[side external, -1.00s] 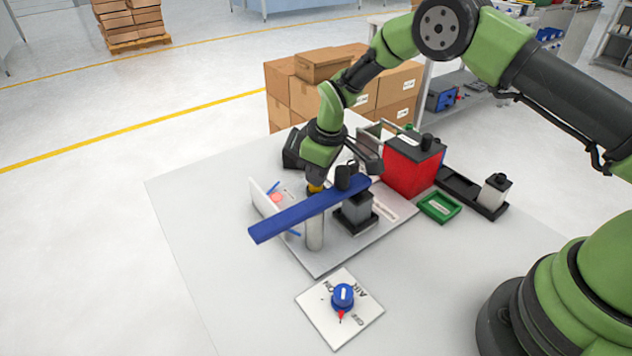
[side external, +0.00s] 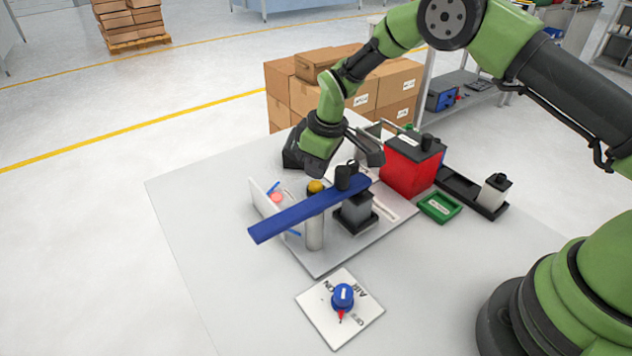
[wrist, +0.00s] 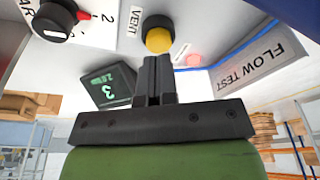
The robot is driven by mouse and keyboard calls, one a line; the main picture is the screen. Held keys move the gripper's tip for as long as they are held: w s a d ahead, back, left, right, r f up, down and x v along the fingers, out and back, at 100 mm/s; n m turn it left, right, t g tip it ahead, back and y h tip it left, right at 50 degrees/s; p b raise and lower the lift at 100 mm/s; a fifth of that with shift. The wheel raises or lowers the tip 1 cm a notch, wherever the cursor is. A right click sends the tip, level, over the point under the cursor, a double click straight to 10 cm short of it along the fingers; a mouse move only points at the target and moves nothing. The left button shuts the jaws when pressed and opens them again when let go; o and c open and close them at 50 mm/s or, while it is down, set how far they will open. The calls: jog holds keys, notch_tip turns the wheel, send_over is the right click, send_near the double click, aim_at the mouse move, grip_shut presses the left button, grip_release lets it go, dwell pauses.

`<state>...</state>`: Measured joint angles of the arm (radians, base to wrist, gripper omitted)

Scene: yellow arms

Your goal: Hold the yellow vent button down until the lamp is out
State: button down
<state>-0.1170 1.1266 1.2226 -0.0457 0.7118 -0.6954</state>
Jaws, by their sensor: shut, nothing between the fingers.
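In the wrist view the button (wrist: 159,40) lies just beyond my fingertips, beside the word VENT. My gripper (wrist: 156,62) is shut and empty. In the side view my wrist is just above the button; the fingertips are not clearly visible there, and the button looks uncovered. The round lamp (side external: 277,197) on the white upright panel looks pinkish red, and it also glows red in the wrist view (wrist: 194,59).
A blue bar (side external: 300,212) crosses in front of the post. A red box (side external: 411,168), a green tray (side external: 439,207) and a blue knob on a white plate (side external: 326,326) stand nearby. A dark display (wrist: 108,87) shows green characters. The table's left front is clear.

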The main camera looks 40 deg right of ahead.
jog(key=shift+r, duration=2.95)
notch_tip(320, 180, up, 11)
jog(key=m+t, duration=0.1)
jog(key=m, duration=0.1)
send_over(317, 184)
jog(key=s+d, duration=0.1)
jog(key=s, duration=0.3)
jog(key=s+d+r+m+t, duration=0.2)
jog(key=s+r+m, duration=0.1)
jog(key=s+r, duration=0.5)
jog(key=s+r+m+t+y, duration=0.1)
jog(key=s+m, duration=0.4)
jog(key=s, duration=1.1)
jog(key=shift+s+d+t, duration=0.3)
jog(key=shift+d+t, duration=0.05)
jog(key=shift+t, duration=0.25)
jog(key=shift+w+r, duration=0.1)
